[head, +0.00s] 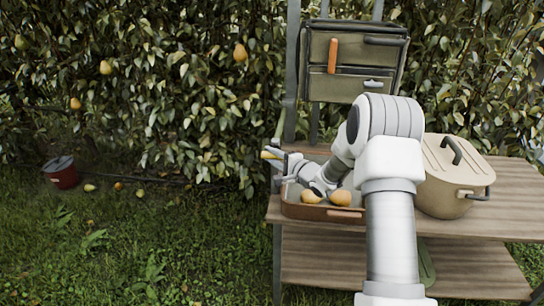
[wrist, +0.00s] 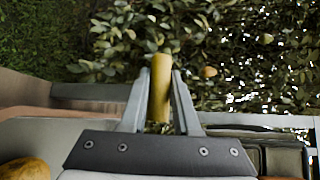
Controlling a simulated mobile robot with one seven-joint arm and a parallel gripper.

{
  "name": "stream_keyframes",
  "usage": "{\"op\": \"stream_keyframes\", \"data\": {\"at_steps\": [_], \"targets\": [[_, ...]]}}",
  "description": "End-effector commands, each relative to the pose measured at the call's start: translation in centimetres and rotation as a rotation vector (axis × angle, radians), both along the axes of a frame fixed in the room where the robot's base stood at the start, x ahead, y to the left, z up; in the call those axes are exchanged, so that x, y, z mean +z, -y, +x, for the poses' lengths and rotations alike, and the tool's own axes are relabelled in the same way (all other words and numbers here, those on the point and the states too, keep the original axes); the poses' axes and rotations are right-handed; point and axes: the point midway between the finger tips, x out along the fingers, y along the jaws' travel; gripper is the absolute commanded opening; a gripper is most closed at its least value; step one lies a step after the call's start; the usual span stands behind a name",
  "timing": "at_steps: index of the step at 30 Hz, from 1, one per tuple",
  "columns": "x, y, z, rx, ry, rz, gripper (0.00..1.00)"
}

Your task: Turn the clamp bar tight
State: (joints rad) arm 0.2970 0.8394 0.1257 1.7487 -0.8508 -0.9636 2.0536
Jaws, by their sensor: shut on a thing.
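The clamp bar appears to be the yellow-tan rod (wrist: 160,85) between my two fingers in the wrist view. My gripper (wrist: 159,100) is shut on it, with a grey finger on each side. In the head view my gripper (head: 279,162) is at the left end of the wooden bench, beside a grey upright post. The bar's yellow end (head: 268,155) pokes out to the left of it. The rest of the clamp is mostly hidden by my gripper and arm.
A brown tray (head: 300,212) with several pears lies under my arm. A lidded beige pot (head: 440,198) stands right on the bench (head: 500,222). An orange-handled tool (head: 333,55) hangs on the rack behind. A red bucket (head: 61,176) stands on the grass.

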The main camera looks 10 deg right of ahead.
Motion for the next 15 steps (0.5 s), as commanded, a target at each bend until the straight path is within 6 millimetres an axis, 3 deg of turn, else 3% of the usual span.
{"op": "stream_keyframes", "data": {"at_steps": [8, 15], "targets": [[0.49, 0.02, 0.00, 0.000, -0.022, -0.067, 0.00], [0.81, -0.03, 0.00, 0.000, -0.075, -0.229, 0.00]]}}
